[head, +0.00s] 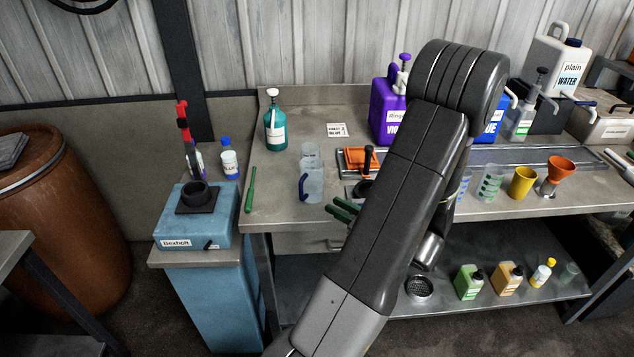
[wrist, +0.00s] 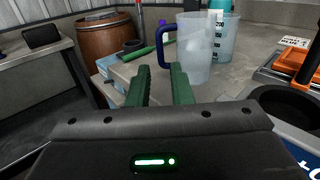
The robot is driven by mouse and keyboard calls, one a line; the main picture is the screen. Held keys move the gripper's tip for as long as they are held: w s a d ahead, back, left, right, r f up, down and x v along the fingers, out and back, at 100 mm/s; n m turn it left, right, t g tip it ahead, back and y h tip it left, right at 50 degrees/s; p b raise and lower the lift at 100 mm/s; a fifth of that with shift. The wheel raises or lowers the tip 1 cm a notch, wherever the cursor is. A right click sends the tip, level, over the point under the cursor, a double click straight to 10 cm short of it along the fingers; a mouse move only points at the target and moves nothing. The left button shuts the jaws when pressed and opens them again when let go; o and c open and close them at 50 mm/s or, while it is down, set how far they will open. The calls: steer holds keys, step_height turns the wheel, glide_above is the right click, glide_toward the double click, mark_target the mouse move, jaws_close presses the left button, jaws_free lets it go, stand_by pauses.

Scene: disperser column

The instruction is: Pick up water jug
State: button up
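A clear jug with a blue handle (head: 314,187) stands upright near the front edge of the bench. It also shows in the wrist view (wrist: 198,52), just beyond my fingertips and slightly right, handle toward the left. A white container labelled "plain WATER" (head: 560,62) stands at the far back right. My gripper (head: 344,208) has green fingers and is to the right of the clear jug in the head view. In the wrist view my gripper (wrist: 159,72) is open, with an empty gap between the fingers. My arm hides part of the bench.
A second clear container (wrist: 228,38) with blue markings stands close behind the jug. A green tool (head: 251,190) lies to the left, and a teal pump bottle (head: 275,126) stands behind. An orange tray (head: 357,160) is to the right.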

mark_target(301, 188)
steer(key=p+x, duration=0.2)
steer(key=x, duration=1)
steer(key=shift+c, duration=0.2)
jaws_close()
